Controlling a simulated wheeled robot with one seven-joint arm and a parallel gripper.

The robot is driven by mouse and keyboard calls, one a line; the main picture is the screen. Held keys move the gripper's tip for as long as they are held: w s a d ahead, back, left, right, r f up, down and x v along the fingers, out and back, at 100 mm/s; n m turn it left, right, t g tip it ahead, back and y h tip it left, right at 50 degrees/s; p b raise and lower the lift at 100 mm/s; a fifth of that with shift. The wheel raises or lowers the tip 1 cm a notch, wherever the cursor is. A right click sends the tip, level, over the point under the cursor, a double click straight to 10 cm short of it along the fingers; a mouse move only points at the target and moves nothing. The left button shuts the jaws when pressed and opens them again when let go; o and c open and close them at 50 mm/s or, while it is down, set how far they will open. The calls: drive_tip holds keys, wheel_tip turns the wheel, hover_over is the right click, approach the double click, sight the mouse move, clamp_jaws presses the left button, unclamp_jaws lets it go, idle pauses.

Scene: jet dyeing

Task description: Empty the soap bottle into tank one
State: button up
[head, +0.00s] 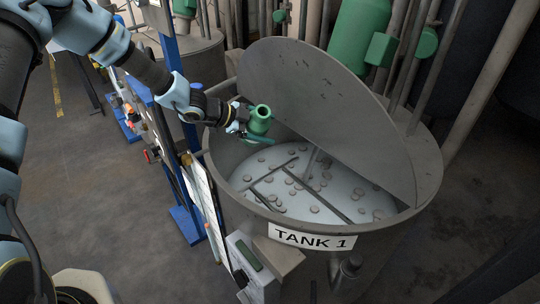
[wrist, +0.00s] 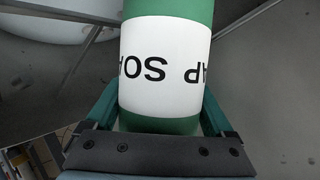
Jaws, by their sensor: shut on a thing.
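Tank 1 (head: 226,195) is a round grey metal vat with a "TANK 1" label and its hinged lid (head: 335,110) raised. Whitish liquid (head: 290,186) with brown round spots lies inside. My gripper (head: 245,127) is above the tank's left part, inside the rim. It is shut on the green soap bottle (head: 261,115), whose round top faces up toward the head camera; I cannot tell its exact tilt. In the wrist view the bottle (wrist: 165,60) fills the space between the fingers, its white label reading "SOAP" upside down. No liquid is seen leaving it.
The raised lid stands close to the right of the bottle. Dark bars (head: 270,170) cross the tank's inside. A control box (head: 250,262) and blue posts (head: 187,222) stand at the tank's left. Green machinery (head: 358,35) and pipes are behind. Open floor (head: 90,170) lies at the left.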

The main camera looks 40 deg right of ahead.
drive_tip(key=r+n+g, duration=0.2)
drive_tip(key=g, duration=0.1)
drive_tip(key=shift+w+d+r+n+y, duration=0.1)
drive_tip(key=shift+w+r+n+y, duration=0.1)
drive_tip(key=shift+n+y, duration=0.15)
drive_tip(key=shift+f+n+g, duration=0.25)
drive_tip(key=shift+n+g, duration=0.25)
drive_tip(key=shift+n, duration=0.05)
drive_tip(key=shift+r, duration=0.1)
